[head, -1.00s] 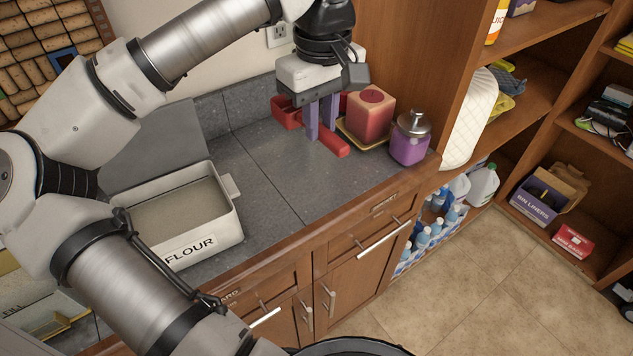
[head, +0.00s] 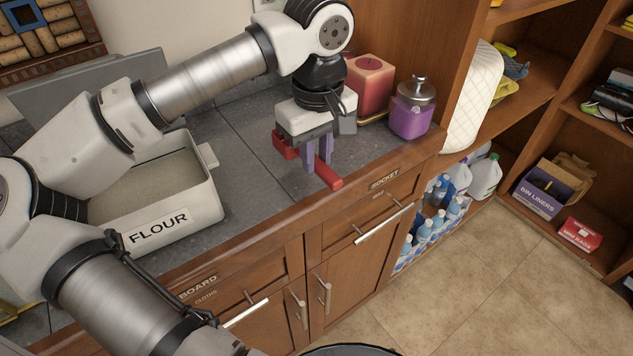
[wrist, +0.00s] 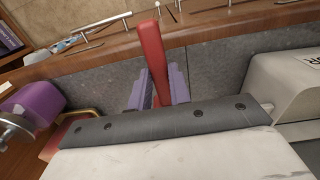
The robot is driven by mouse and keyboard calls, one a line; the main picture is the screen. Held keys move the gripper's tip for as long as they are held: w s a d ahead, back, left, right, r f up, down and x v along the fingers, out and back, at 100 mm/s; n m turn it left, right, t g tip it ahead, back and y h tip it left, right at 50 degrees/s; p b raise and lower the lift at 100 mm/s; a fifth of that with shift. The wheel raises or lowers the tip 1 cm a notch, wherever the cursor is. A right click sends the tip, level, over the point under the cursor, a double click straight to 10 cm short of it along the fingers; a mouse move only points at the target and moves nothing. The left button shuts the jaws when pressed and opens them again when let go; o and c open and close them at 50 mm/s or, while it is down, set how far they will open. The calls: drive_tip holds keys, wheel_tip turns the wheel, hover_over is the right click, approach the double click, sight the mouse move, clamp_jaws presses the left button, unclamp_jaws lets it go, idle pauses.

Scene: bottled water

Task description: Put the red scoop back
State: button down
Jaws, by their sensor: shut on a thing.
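The red scoop (head: 329,179) is between the purple fingers of my gripper (head: 318,160), which is shut on it. Its handle points toward the counter's front edge, and its red bowl (head: 283,145) shows behind the fingers. In the wrist view the red handle (wrist: 152,50) stands out between the fingers (wrist: 158,90). I cannot tell how far the scoop is above the counter. The open bin labelled FLOUR (head: 175,220) is on the counter to the left of my gripper, with pale flour inside.
A red canister (head: 370,85) on a yellow tray and a purple jar (head: 411,112) with a metal lid stand right of my gripper. A grey panel (head: 70,85) leans behind the bin. Bare counter (head: 240,170) lies between bin and scoop.

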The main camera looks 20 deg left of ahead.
sight(317, 161)
drive_tip(key=shift+f+b, duration=1.2)
drive_tip(key=shift+f, duration=1)
drive_tip(key=shift+f, duration=0.2)
drive_tip(key=c, duration=1.3)
unclamp_jaws()
drive_tip(key=shift+r, duration=0.1)
drive_tip(key=shift+r, duration=0.1)
wheel_tip(317, 161, up, 12)
drive_tip(key=shift+s+r+b, duration=0.1)
drive_tip(key=shift+b, duration=0.2)
